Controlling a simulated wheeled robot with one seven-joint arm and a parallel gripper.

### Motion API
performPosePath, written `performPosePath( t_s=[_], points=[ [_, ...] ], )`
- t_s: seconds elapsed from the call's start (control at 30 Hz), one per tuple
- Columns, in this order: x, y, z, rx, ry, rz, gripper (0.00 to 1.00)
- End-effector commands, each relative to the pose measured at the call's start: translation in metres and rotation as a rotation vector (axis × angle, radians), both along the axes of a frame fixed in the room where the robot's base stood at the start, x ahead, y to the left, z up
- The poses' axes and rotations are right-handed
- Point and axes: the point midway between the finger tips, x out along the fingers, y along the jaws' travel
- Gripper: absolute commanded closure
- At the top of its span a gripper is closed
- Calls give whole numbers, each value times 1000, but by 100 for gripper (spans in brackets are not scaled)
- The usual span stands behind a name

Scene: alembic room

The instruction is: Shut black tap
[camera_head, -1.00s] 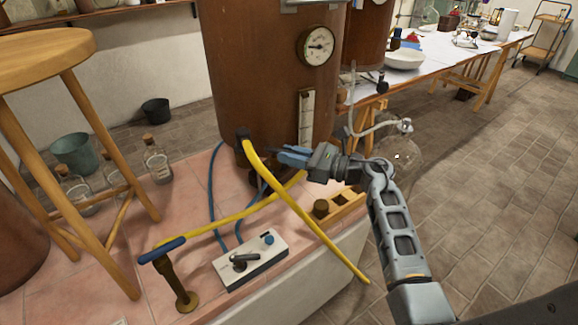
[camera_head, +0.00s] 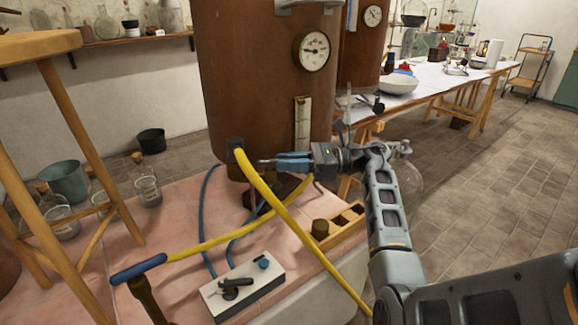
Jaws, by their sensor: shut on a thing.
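A black lever tap (camera_head: 236,284) sits on top of a white box with a blue knob (camera_head: 263,264), on the pink tiled ledge. A black fitting (camera_head: 236,146) at the foot of the brown boiler (camera_head: 255,80) holds the end of a yellow hose (camera_head: 265,190). My gripper (camera_head: 272,162), with blue fingers, points left in front of the lower boiler, just right of this fitting and above the white box. It is shut on a small thin dark piece at its tips, too small to identify. My gripper is apart from the black lever on the box.
A wooden rack (camera_head: 340,222) and a glass flask (camera_head: 408,180) are near my arm. A wooden stool (camera_head: 75,180) and bottles (camera_head: 145,182) stand left. The floor at right is clear.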

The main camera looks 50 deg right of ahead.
Motion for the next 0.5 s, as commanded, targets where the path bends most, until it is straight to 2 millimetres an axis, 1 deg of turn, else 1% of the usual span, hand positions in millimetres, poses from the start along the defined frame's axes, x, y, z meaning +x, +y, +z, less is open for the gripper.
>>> performPosePath(
  t_s=[0.23,0.27,0.5],
  points=[
    [1,0,0,1,1,0,100],
    [1,0,0,1,1,0,80],
    [1,0,0,0,0,0,57]
  ],
)
